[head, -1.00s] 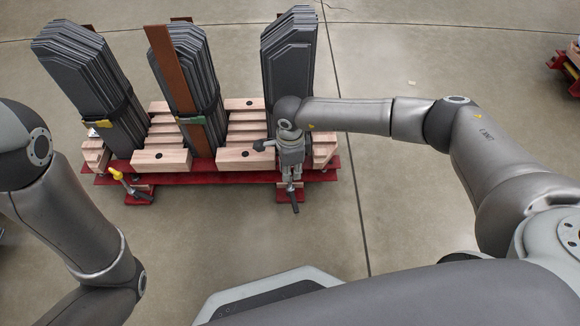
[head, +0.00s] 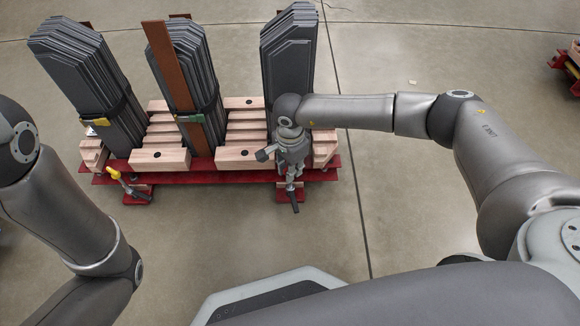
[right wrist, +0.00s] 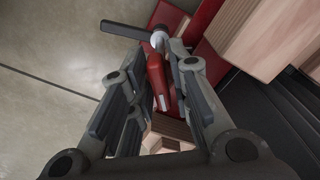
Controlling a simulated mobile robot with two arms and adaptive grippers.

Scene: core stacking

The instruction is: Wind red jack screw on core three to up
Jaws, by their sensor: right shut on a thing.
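The red jack screw (right wrist: 157,82) lies between the fingers of my right gripper (right wrist: 154,55) in the right wrist view, with a grey metal collar and a dark crossbar (right wrist: 126,30) at its far end. In the head view my right gripper (head: 291,172) points down at the front of the rightmost core (head: 289,50), a stack of dark plates. The gripper is shut on the screw; its fingers cover much of it there. A dark bar (head: 294,202) shows just below the fingers. My left gripper is outside the view; only left arm links show.
Two more plate stacks (head: 85,75) (head: 204,70) stand to the left on wooden blocks (head: 160,159) over a red frame (head: 200,177). A yellow-topped jack (head: 116,174) stands at the frame's front left. Open concrete floor lies in front and right.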

